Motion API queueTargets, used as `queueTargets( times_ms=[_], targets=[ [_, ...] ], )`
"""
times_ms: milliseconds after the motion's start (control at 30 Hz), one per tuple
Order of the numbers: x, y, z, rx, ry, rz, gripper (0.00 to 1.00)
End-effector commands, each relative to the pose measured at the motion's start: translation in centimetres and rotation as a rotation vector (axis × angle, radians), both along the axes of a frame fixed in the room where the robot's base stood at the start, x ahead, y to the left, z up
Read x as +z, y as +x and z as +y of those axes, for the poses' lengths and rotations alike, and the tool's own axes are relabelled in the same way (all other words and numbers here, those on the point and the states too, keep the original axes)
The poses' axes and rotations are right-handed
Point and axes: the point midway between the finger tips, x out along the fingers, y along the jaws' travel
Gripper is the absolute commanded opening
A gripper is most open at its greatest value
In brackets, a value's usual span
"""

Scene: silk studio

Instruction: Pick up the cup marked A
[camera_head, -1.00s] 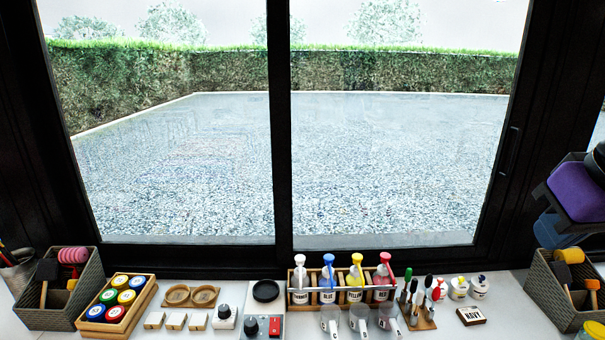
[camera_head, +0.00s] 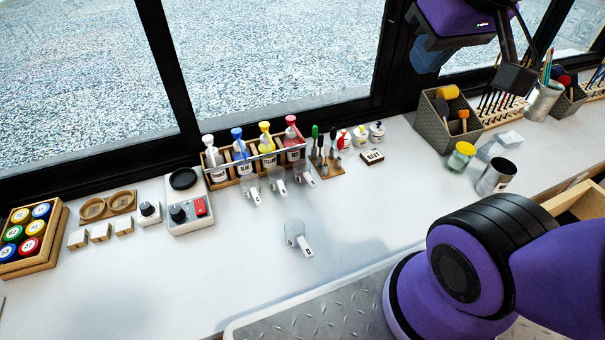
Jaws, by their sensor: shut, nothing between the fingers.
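Several small clear cups with white lettered handles are on the white counter. Three stand in a row before the bottle rack: a left one (camera_head: 252,189), a middle one (camera_head: 276,178) and a right one (camera_head: 303,170). Another clear cup (camera_head: 294,231) stands alone nearer to me. The letters are too small to read, so I cannot tell which cup is marked A. My gripper (camera_head: 515,78) is at the upper right, its black fingers shut and empty. It is high and well apart from the cups.
A wooden rack (camera_head: 228,183) of colored-top bottles stands behind the cups. A grey device (camera_head: 188,219) with a red switch is left. The front counter is clear. My purple arm covers the lower right.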

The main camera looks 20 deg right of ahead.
Motion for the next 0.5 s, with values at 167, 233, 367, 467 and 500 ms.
queueTargets(
  times_ms=[167, 233, 367, 467, 500],
  targets=[
    [0.0, 0.0, 0.0, 0.0, 0.0, 0.0, 0.07],
    [-0.1, 0.1, 0.0, 0.0, 0.0, 0.002, 0.23],
    [-0.5, 1.2, 0.2, 0.003, 0.002, 0.021, 0.47],
    [-1.2, 2.9, 0.4, 0.007, 0.003, 0.045, 0.47],
    [-1.6, 3.6, 0.5, 0.009, 0.005, 0.056, 0.47]
  ],
)
